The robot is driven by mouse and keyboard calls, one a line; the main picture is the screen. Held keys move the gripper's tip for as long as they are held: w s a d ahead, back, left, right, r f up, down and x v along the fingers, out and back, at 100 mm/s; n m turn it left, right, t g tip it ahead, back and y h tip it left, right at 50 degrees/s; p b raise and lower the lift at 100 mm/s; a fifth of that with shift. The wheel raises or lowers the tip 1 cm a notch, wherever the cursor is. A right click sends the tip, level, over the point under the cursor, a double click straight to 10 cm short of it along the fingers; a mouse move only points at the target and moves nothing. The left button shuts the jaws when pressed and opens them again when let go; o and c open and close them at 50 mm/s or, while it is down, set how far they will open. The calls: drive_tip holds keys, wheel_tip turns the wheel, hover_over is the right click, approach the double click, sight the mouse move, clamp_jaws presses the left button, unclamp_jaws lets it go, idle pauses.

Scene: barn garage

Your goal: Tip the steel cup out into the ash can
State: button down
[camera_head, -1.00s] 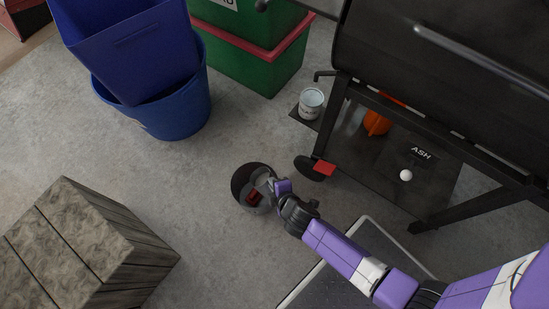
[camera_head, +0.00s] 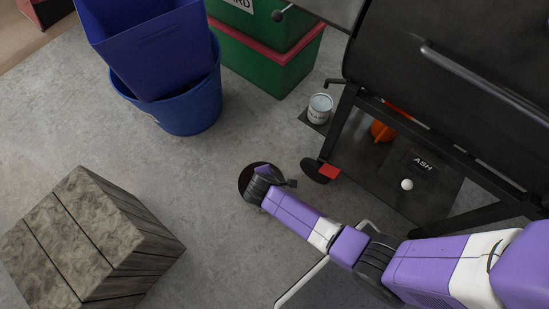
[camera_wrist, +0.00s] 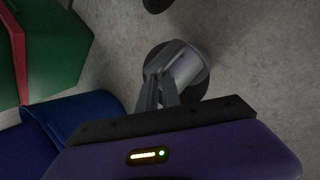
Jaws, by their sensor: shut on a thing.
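The steel cup (camera_wrist: 172,66) is a grey metal cylinder in the wrist view. My gripper (camera_wrist: 170,92) is shut on it, and the cup looks tilted. A dark round open container (camera_wrist: 201,82) on the floor shows just behind the cup. In the head view its dark rim (camera_head: 246,178) shows around my gripper (camera_head: 262,176), which hides most of it and the cup. What is inside the cup or container cannot be seen. A dark surface under the grill carries an "ASH" label (camera_head: 423,163); I cannot tell whether it belongs to a can.
The black grill (camera_head: 450,70) stands at the right, with a white tin (camera_head: 320,108) on its side ledge and a white ball (camera_head: 407,184) below. Blue tubs (camera_head: 190,105), green crates (camera_head: 265,60) and a wooden crate (camera_head: 90,240) surround open concrete floor.

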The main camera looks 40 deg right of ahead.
drive_tip(key=shift+w+a+f+n+g+h+b, duration=0.15)
drive_tip(key=shift+w+f+g+b, duration=0.05)
drive_tip(key=shift+w+g+b, duration=0.3)
drive_tip(key=shift+w+a+f+n+g+h+b, duration=0.1)
drive_tip(key=shift+w+a+f+g+b, duration=0.1)
drive_tip(key=shift+w+g+b, duration=0.3)
drive_tip(key=shift+w+a+f+n+g+h+b, duration=0.1)
drive_tip(key=shift+w+f+n+g+h+b, duration=0.1)
drive_tip(key=shift+w+g+b, duration=0.25)
drive_tip(key=w+g+b, duration=0.1)
drive_tip(key=b, duration=0.1)
drive_tip(key=w+f+g+b, duration=0.1)
drive_tip(key=b, duration=0.2)
drive_tip(key=shift+a+h, duration=0.25)
drive_tip(key=shift+a, duration=0.1)
drive_tip(key=shift+w+a+f+n+g+b, duration=0.15)
drive_tip(key=shift+w+n+g+b, duration=0.2)
drive_tip(key=shift+b, duration=0.85)
drive_tip(key=w+b, duration=0.1)
drive_tip(key=b, duration=0.1)
drive_tip(key=g+h+b, duration=0.1)
drive_tip(key=b, duration=0.2)
drive_tip(key=shift+w+a+f+g, duration=0.15)
drive_tip(key=shift+w+a+g, duration=0.05)
drive_tip(key=shift+w+g, duration=0.15)
